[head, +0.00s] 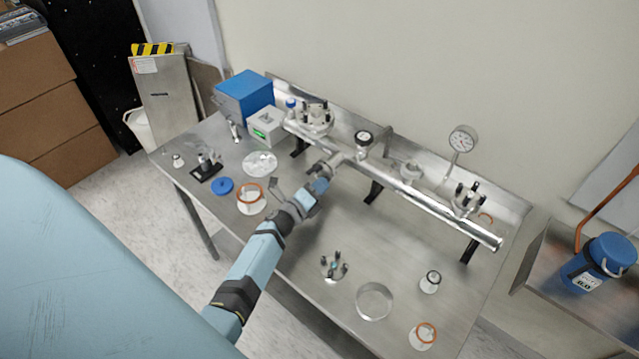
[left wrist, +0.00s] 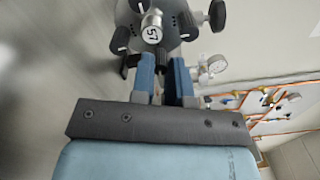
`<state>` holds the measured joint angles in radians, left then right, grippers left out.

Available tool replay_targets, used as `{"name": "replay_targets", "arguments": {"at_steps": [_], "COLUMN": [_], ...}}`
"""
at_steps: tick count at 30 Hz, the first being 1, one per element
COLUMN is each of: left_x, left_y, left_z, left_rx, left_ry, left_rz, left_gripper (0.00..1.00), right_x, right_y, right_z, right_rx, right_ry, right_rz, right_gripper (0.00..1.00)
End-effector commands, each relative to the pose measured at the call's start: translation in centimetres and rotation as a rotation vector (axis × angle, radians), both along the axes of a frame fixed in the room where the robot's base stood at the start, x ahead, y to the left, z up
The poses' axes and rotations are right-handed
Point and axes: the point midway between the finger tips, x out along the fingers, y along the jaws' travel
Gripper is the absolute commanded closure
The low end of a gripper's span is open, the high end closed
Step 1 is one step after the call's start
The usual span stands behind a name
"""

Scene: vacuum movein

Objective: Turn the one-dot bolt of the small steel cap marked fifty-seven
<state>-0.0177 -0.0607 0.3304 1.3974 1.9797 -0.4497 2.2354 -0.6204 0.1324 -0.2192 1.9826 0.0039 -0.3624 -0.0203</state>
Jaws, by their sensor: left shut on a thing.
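The small steel cap marked 57 (left wrist: 152,34) shows at the top of the left wrist view, with several black bolt knobs around its grey flange. In the head view its place on the steel pipe is mostly hidden by my left gripper (head: 321,184). My left gripper (left wrist: 164,68) has its two blue fingers just below the cap, shut on one of its bolts, which is mostly hidden between them. I cannot make out dots on any bolt. My right gripper is in neither view.
A blue box (head: 244,94) stands at the back left. A bolted part (head: 333,266), a glass dish (head: 375,302) and an orange-ringed piece (head: 423,335) occupy the front right.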

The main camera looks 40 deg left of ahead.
Motion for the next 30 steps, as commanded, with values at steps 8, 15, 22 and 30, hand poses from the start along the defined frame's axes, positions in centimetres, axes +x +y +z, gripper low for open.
{"name": "replay_targets", "arguments": {"at_steps": [8,15,22,30], "left_x": [0.05,0.04,0.03,-0.64], "left_y": [-0.05,-0.05,-0.03,0.06], "left_z": [0.03,0.00,0.00,-0.12], "left_rx": [-0.038,-0.039,-0.038,-0.037], "left_ry": [0.002,0.002,0.003,0.004], "left_rz": [0.000,0.000,0.000,0.000], "left_gripper": [1.00,1.00,0.74,0.74], "right_x": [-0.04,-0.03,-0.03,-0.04], "right_y": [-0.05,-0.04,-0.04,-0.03], "right_z": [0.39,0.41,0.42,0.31], "right_rx": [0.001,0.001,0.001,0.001], "right_ry": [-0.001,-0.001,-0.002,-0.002], "right_rz": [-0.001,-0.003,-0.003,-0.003], "right_gripper": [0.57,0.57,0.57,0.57]}}
